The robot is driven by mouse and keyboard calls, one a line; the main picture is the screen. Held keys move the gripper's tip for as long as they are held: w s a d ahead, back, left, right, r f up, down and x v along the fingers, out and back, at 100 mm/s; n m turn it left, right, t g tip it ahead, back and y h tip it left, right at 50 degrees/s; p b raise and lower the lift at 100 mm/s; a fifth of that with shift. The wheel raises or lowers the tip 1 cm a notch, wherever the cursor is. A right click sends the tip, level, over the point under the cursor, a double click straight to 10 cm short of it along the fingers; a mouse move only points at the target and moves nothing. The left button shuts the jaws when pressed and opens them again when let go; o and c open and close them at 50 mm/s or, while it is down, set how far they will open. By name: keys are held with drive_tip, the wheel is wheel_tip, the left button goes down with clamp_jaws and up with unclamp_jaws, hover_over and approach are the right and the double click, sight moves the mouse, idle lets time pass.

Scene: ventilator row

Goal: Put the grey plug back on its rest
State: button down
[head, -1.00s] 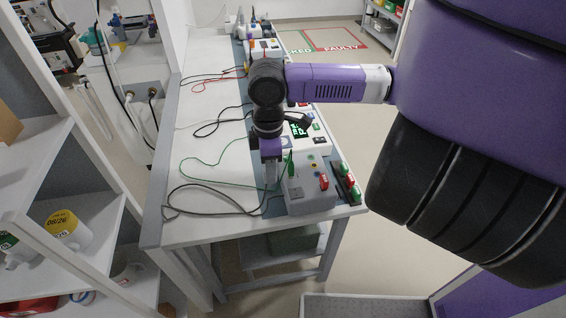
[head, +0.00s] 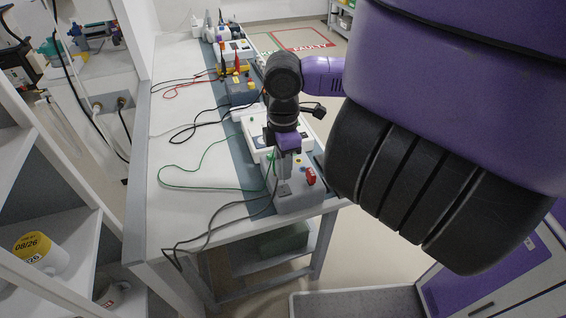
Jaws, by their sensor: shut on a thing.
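My gripper (head: 284,178) points down over the near end of the bench, just above the left part of a grey box (head: 300,197). It is shut on the grey plug (head: 284,189), which is small here and mostly hidden by the fingers. A dark grey cable (head: 228,208) runs from near the fingertips across the bench and over its near edge. The box has a red switch (head: 311,176) on its right side. I cannot make out the plug's rest, or whether the plug touches the box.
A green plug and lead (head: 195,187) lie left of my gripper. A white unit (head: 262,130) stands behind, and a yellow-and-grey unit (head: 236,88) farther back. A shelf unit (head: 75,240) stands at the left.

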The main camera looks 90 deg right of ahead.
sight(283, 190)
drive_tip(key=shift+f+b, duration=1.55)
drive_tip(key=shift+f, duration=0.45)
drive_tip(key=shift+f+b, duration=0.8)
drive_tip(key=shift+f, duration=0.35)
drive_tip(key=c, duration=0.9)
unclamp_jaws()
drive_tip(key=shift+r, duration=0.1)
wheel_tip(283, 190, up, 8)
drive_tip(key=shift+f+p, duration=0.15)
drive_tip(key=shift+p, duration=0.15)
